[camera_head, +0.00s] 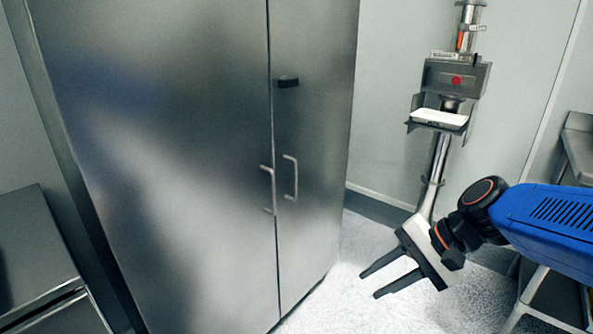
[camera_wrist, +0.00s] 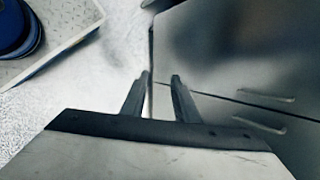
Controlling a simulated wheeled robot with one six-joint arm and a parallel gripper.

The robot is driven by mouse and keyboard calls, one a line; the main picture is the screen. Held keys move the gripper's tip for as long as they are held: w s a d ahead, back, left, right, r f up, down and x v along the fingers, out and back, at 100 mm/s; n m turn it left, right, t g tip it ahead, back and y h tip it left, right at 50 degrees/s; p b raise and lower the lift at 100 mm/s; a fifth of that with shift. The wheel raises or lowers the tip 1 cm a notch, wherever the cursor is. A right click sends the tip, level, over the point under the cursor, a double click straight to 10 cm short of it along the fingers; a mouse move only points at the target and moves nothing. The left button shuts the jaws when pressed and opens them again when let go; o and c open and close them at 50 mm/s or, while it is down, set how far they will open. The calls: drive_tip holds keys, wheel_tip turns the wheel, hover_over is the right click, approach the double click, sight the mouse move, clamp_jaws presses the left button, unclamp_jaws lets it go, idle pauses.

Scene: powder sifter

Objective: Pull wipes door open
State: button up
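A tall steel cabinet has two doors, both shut, with a thin dark seam between them. The left door (camera_head: 170,150) is wide and the right door (camera_head: 315,140) looks narrower. No label shows which is the wipes door. The left door's handle (camera_head: 268,190) and the right door's handle (camera_head: 290,177) are vertical bars beside the seam. The two handles (camera_wrist: 265,96) (camera_wrist: 259,125) also show at the right of the wrist view. My gripper (camera_head: 370,286) is open and empty, to the right of and lower than the handles in the head view, touching neither.
A black latch (camera_head: 288,82) sits high on the right door. A wall-mounted device with a red button (camera_head: 456,79) and steel pipe stands behind my gripper. A steel unit (camera_head: 35,250) is at the left. Pale speckled floor (camera_head: 350,260) is clear beside the cabinet.

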drive_tip(key=w+a+r+m+t+y, duration=0.2)
drive_tip(key=w+r+m+t+y, duration=0.15)
drive_tip(key=w+m, duration=0.7)
drive_tip(key=w+a+r+m+t+y, duration=0.1)
drive_tip(key=w+r+m+t+y, duration=0.3)
drive_tip(key=w, duration=1.1)
drive_tip(key=shift+m+g+y, duration=0.45)
drive_tip(key=shift+g, duration=0.1)
drive_tip(key=x, duration=1.7)
drive_tip(key=shift+s+a+r, duration=0.1)
drive_tip(key=shift+s+r, duration=0.2)
drive_tip(key=shift+r, duration=0.05)
clamp_jaws()
